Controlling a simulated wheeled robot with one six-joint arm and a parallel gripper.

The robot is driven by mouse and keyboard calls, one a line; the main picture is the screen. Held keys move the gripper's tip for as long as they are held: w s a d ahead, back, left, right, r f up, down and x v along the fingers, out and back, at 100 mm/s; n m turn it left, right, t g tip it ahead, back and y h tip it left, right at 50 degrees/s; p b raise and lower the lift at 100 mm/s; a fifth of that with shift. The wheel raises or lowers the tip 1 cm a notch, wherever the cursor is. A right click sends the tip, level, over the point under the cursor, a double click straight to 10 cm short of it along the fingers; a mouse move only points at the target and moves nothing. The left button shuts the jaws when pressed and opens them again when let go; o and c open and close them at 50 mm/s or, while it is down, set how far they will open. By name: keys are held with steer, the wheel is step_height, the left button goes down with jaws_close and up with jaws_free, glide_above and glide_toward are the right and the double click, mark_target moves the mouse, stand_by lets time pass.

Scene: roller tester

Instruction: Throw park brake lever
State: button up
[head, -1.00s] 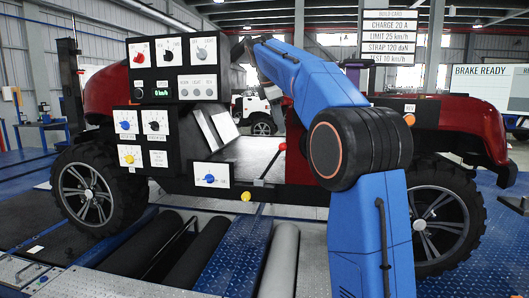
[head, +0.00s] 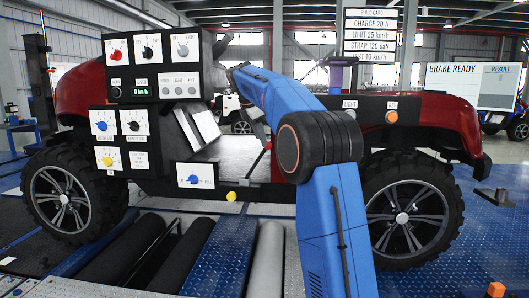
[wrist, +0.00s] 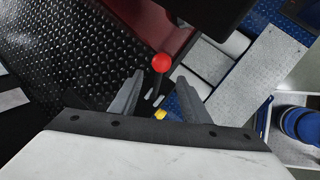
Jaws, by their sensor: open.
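The lever with a red ball knob (wrist: 161,62) and a dark shaft shows in the wrist view, just beyond my fingertips. In the head view the red knob (head: 268,146) stands at the car's open side, right of the control panel. I take it for the park brake lever, though no label on it can be read. My gripper (wrist: 159,76) is open, with one finger on each side of the knob's line in the wrist view. No contact shows. In the head view my gripper cannot be made out beyond my blue arm.
A black control panel (head: 140,69) with several knobs stands left of my arm, close to it. A yellow knob (head: 231,197) sits low beside the car. Dark rollers (head: 125,250) lie in the floor. An orange block (head: 496,290) is at the bottom right. A board (head: 464,76) reads BRAKE READY.

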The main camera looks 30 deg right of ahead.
mark_target(265, 148)
steer(key=x, duration=0.8)
steer(key=shift+r, duration=0.1)
steer(key=shift+c, duration=0.4)
